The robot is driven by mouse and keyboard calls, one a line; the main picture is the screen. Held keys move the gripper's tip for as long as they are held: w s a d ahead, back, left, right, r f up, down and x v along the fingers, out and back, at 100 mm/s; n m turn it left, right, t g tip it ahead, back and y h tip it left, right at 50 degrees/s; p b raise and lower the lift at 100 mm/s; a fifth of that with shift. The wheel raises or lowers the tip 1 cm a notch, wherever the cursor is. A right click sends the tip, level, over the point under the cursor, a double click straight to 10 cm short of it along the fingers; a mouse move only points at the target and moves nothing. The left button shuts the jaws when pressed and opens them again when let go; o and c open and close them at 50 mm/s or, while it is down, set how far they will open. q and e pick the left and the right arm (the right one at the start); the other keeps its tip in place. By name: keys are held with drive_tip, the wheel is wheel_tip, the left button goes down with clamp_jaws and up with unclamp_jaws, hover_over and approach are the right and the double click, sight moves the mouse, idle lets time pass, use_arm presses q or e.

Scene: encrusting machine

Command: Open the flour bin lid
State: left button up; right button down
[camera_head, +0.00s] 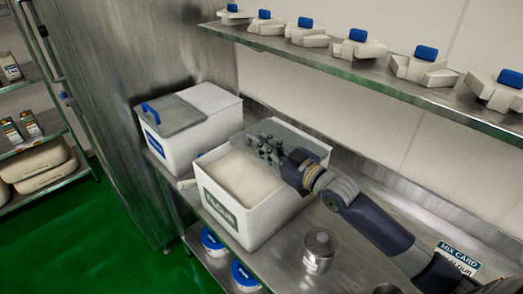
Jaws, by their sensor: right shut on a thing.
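The flour bin (235,221) is a white box with a FLOUR label on its front, standing on the steel counter. Pale flour (243,176) shows through its uncovered front part. Its grey see-through lid (308,142) is at the back of the bin, partly behind my gripper; its exact tilt is hard to tell. My right gripper (268,148) is over the back of the bin, shut at the lid. The lid's handle is hidden by the fingers. My left gripper is out of view.
A second white bin (210,135) with a grey lid and blue handle stands to the left. A metal canister (319,250) stands on the counter in front of my right arm. A shelf (340,66) with several blue-handled white pieces runs above. Blue-lidded tubs (213,243) sit below.

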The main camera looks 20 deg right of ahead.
drive_tip(key=shift+a, duration=0.25)
drive_tip(key=c, duration=1.7)
unclamp_jaws()
drive_tip(key=shift+s+r, duration=0.1)
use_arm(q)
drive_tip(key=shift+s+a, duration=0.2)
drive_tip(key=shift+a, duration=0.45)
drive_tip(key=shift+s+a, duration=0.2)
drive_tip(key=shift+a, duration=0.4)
use_arm(e)
drive_tip(key=shift+o, duration=0.2)
drive_tip(key=shift+r, duration=0.1)
drive_tip(key=shift+s+d, duration=0.15)
drive_tip(key=shift+s, duration=0.1)
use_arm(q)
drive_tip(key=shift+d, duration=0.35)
use_arm(e)
drive_tip(key=v, duration=1.1)
drive_tip(key=shift+s+f, duration=0.2)
drive_tip(key=shift+s, duration=0.05)
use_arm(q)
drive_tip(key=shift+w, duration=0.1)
